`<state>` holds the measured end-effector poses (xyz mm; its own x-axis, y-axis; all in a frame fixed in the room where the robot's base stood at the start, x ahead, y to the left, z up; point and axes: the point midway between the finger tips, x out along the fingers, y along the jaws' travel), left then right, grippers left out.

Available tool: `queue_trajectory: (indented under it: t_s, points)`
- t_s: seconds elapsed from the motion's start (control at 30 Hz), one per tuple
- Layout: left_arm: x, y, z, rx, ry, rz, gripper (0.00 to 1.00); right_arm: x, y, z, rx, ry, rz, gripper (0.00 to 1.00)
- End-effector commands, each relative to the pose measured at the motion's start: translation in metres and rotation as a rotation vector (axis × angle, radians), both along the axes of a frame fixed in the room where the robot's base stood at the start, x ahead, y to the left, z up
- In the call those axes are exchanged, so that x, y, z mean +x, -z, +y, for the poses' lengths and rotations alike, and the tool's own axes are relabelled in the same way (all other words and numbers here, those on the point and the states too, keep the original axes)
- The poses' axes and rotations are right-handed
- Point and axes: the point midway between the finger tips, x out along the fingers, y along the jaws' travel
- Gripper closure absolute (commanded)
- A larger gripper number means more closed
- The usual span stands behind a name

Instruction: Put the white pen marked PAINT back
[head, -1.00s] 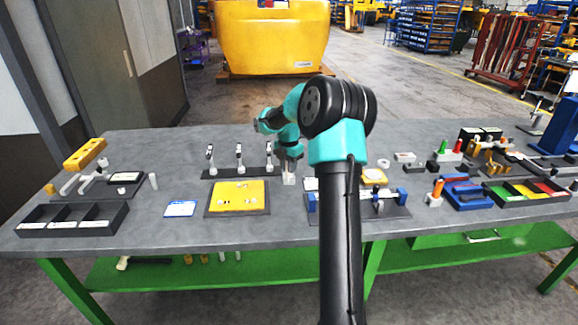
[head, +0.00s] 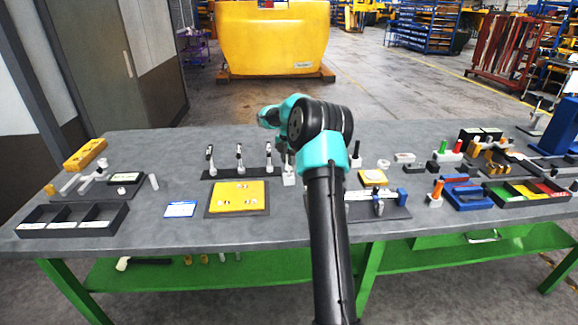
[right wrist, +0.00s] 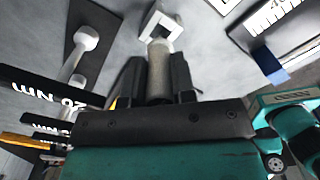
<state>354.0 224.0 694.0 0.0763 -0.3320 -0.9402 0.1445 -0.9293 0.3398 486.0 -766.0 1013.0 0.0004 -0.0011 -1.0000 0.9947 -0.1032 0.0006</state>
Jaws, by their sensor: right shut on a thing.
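My right gripper (right wrist: 158,72) is shut on a pale, round pen (right wrist: 159,66) in the right wrist view. The pen stands out between the two dark fingers, and no PAINT marking is legible on it. Its far end is close to a white square holder (right wrist: 158,24) with an opening. I cannot tell whether the pen's end is inside the holder or just short of it. My left gripper is not in view.
Upright tools on a dark rack (head: 238,172) stand just left of the holder. A yellow board (head: 237,194) lies in front. A small gauge fixture (head: 378,205) is to the right. White blocks with green and red pens (head: 446,156) stand further right.

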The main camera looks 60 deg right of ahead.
Motion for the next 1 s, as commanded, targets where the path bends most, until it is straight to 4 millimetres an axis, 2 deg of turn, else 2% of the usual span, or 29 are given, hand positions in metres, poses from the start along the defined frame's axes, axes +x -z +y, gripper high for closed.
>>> queue_trajectory:
  t_s: [0.2,0.67,0.7,0.93,1.0]
  points:
    - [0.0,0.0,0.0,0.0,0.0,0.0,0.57,0.0,0.026,0.0,0.001,0.0,0.002,0.95]
    - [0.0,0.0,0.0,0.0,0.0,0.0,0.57,0.0,0.031,0.0,0.0,0.0,0.001,0.95]
    - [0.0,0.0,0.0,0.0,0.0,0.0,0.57,0.0,0.032,0.0,0.0,0.001,0.001,0.74]
    - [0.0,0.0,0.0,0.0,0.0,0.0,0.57,0.0,0.031,0.0,0.0,0.0,0.001,0.52]
    - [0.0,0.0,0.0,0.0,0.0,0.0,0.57,0.0,0.031,0.0,0.0,0.0,0.001,0.5]
